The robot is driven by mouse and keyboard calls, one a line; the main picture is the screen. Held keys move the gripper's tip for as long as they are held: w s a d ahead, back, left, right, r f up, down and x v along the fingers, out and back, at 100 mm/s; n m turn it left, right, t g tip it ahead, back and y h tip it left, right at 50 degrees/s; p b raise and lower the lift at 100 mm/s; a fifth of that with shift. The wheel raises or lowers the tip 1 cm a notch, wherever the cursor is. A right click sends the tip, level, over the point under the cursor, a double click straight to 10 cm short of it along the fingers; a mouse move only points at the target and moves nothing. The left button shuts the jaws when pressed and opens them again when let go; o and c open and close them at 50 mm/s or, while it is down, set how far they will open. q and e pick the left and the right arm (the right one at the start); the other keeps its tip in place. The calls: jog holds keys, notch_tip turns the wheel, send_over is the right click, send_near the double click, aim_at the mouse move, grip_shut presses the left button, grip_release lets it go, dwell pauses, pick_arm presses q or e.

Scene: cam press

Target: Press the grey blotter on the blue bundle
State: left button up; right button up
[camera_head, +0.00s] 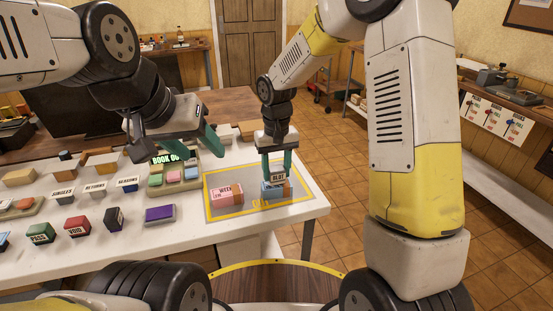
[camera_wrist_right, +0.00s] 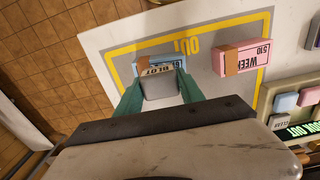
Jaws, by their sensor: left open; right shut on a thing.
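The grey blotter (camera_wrist_right: 160,85), labelled BLOT, is held between the green fingers of my right gripper (camera_head: 278,172). The blotter also shows in the head view (camera_head: 279,177). The blue bundle (camera_head: 270,190) lies directly below it on the grey mat, and its blue edge shows past the blotter in the right wrist view (camera_wrist_right: 150,60). The blotter covers much of the bundle. It looks on or just above the bundle's top; I cannot tell whether they touch. My left gripper (camera_head: 183,146) is open and empty above the table, left of the mat.
A pink bundle (camera_head: 227,194) labelled WEEK lies on the yellow-bordered grey mat (camera_head: 240,211), left of the blue bundle. A keypad device (camera_head: 172,178) reading BOOK OUT stands behind left. A purple block (camera_head: 160,214) and several labelled stamps, including VOID (camera_head: 77,226), stand further left.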

jog(key=shift+f, duration=0.5)
dwell(1.2)
jog(key=shift+r, duration=0.1)
jog(key=shift+r, duration=3.45)
